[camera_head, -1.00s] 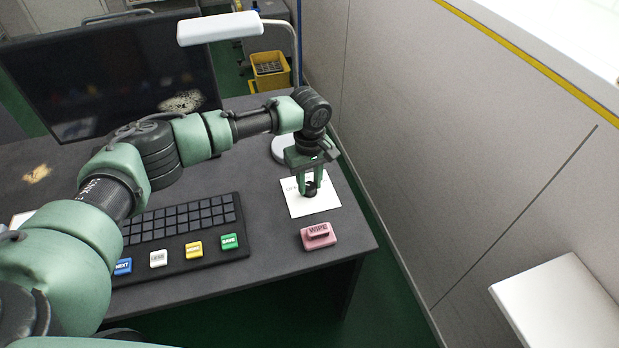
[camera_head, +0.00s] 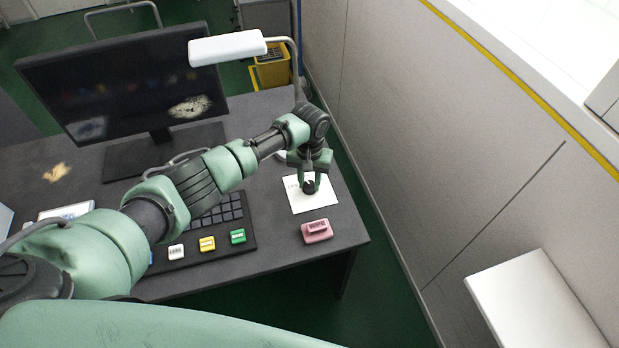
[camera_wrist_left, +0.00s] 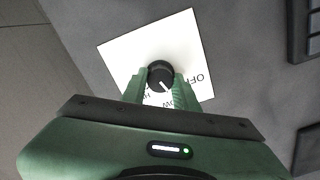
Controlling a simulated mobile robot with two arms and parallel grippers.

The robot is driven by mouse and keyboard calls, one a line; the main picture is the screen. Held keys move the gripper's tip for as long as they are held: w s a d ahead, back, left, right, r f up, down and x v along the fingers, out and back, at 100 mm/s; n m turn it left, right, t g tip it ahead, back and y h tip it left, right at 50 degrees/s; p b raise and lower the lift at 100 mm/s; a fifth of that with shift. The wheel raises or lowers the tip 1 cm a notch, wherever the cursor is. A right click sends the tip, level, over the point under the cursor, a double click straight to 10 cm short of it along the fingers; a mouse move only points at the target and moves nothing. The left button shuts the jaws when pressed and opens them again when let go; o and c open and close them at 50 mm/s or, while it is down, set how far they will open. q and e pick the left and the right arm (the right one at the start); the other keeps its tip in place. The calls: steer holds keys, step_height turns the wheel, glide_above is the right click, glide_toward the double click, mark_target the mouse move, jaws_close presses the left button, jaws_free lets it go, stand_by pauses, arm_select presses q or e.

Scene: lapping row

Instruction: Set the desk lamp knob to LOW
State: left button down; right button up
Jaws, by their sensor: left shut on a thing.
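The desk lamp has a white head (camera_head: 227,47) on a bent grey arm above the back right of the desk. Its black knob (camera_head: 309,187) sits on a white label plate (camera_head: 312,203) on the desk. My left gripper (camera_head: 309,184) points down and is shut on the knob. In the left wrist view the knob (camera_wrist_left: 160,76) shows between the two green fingers, with a white pointer line on it. The plate (camera_wrist_left: 123,57) carries printed words there, "OFF" at the right and partly hidden "LOW" and another below. My right gripper is not in view.
A pink "WIPE" block (camera_head: 317,231) lies in front of the plate. A black keypad (camera_head: 235,247) with coloured keys is to the left. A monitor (camera_head: 120,85) stands behind my left arm. A wall (camera_head: 420,150) runs close along the desk's right side.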

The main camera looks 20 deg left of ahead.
mark_target(310, 183)
arm_select(q)
steer(key=shift+r+m+p, duration=0.1)
steer(key=shift+m+p, duration=0.2)
steer(key=shift+m, duration=1.4)
steer(key=shift+w, duration=0.1)
steer(key=c, duration=1.1)
jaws_free()
step_height(310, 183, up, 8)
steer(key=shift+f, duration=0.1)
